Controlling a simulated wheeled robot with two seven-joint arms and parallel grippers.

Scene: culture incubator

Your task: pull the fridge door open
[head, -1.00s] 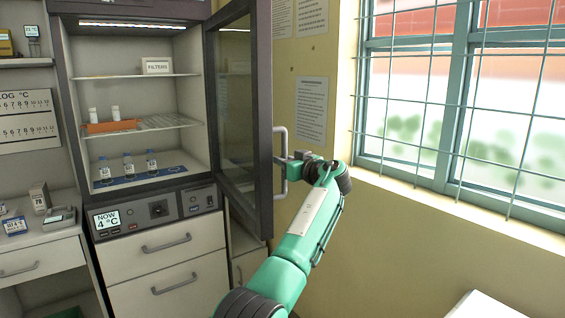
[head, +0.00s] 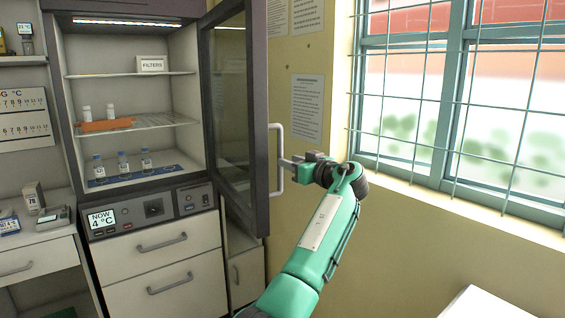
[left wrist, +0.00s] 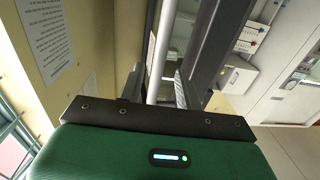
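The fridge door (head: 233,110), dark-framed with a glass pane, stands wide open, swung out to the right of the lit fridge (head: 130,100). Its pale vertical bar handle (head: 281,140) is on the door's outer side and also shows in the left wrist view (left wrist: 162,45). My left gripper (head: 289,162) is at the handle from the right. In the left wrist view its two fingers (left wrist: 157,88) stand apart on either side of the bar, with gaps showing; whether the tips still overlap the bar is hard to tell. My right gripper is not in view.
Inside are a FILTERS box (head: 152,65), an orange rack (head: 107,125) with vials, and several bottles on a blue mat (head: 135,176). Drawers (head: 162,245) lie below. The wall and barred window (head: 450,110) bound the right side.

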